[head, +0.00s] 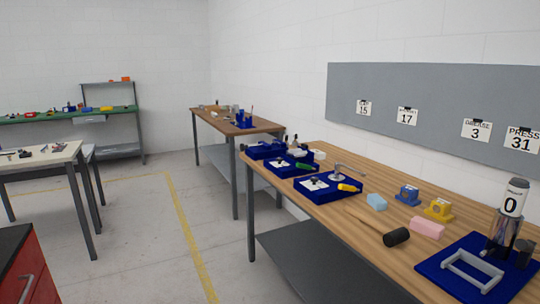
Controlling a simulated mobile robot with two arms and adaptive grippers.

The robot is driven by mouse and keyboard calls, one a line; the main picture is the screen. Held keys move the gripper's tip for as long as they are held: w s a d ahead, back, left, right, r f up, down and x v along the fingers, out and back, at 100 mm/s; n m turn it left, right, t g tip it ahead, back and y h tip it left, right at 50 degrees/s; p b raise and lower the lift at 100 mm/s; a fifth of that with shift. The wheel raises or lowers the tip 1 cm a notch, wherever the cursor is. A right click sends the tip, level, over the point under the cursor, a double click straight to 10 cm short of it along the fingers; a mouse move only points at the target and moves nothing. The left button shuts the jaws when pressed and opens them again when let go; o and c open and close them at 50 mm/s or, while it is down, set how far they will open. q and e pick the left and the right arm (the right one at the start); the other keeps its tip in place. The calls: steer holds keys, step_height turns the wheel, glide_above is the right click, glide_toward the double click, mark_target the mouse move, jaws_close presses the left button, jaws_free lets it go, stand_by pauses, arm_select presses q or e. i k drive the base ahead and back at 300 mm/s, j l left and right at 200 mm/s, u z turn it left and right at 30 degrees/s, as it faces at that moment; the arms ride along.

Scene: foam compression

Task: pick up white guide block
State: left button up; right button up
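No piece is clearly marked as the white guide block. A whitish open rectangular frame (472,271) lies on the blue mat (433,265) at the near right, in front of a metal press-like device (501,238) with a white "0" label. A small white block (319,154) sits at the far end of the same wooden table (340,212), beside the blue trays. Neither of my grippers shows in the head view.
The table also holds a black cylinder (397,237), a pink block (427,228), a light blue block (377,202), a yellow fixture (439,209), a blue fixture (408,195) and a blue tray (327,195) with tools. Open floor (130,240) lies to the left.

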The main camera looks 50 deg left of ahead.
mark_target(320, 154)
steer(key=u, duration=1.25)
steer(key=i+j, duration=0.2)
steer(key=i, duration=0.4)
steer(key=i+j+u, duration=0.1)
steer(key=i, duration=0.5)
steer(key=i+j, duration=0.2)
steer(key=i, duration=0.4)
